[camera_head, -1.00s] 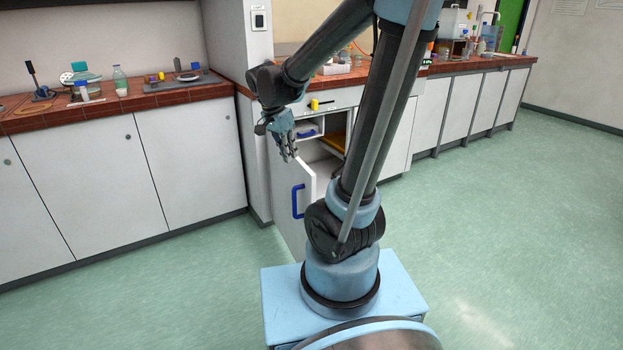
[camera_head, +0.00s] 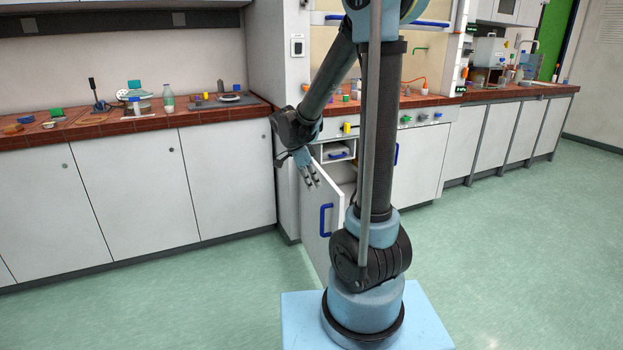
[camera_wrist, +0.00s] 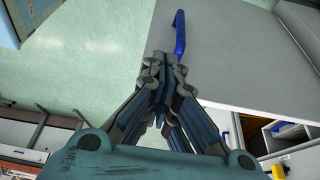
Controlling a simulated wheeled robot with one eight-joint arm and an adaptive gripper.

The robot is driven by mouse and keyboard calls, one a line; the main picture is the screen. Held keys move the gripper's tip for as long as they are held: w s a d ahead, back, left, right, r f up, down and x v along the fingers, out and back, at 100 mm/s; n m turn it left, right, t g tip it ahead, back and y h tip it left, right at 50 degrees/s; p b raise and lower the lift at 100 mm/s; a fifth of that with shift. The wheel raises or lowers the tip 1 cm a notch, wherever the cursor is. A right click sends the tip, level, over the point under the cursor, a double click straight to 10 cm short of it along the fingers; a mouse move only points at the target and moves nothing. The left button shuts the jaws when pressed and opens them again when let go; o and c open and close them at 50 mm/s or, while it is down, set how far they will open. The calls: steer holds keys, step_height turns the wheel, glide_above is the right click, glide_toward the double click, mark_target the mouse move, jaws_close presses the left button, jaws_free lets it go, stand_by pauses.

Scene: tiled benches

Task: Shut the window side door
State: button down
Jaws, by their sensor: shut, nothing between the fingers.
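The open cabinet door (camera_head: 318,215) is a white panel with a blue handle (camera_head: 325,220), swung out from the cabinet under the fume hood bench. My gripper (camera_head: 311,183) is shut and empty, fingers pointing down by the upper part of the door. In the wrist view the door (camera_wrist: 240,50) fills the upper right, with its blue handle (camera_wrist: 180,35) just beyond my fingertips (camera_wrist: 158,62). I cannot tell whether the fingers touch the door. My arm hides part of the cabinet opening.
Inside the cabinet a small drawer (camera_head: 336,151) with a blue handle shows. Another white door (camera_head: 420,160) stands closed to the right. A tiled bench (camera_head: 130,123) with bottles and small items is at left. The green floor (camera_head: 200,305) in front is clear.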

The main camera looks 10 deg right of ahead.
steer(key=w+d+f, duration=0.1)
steer(key=d+f, duration=0.4)
steer(key=shift+d, duration=0.4)
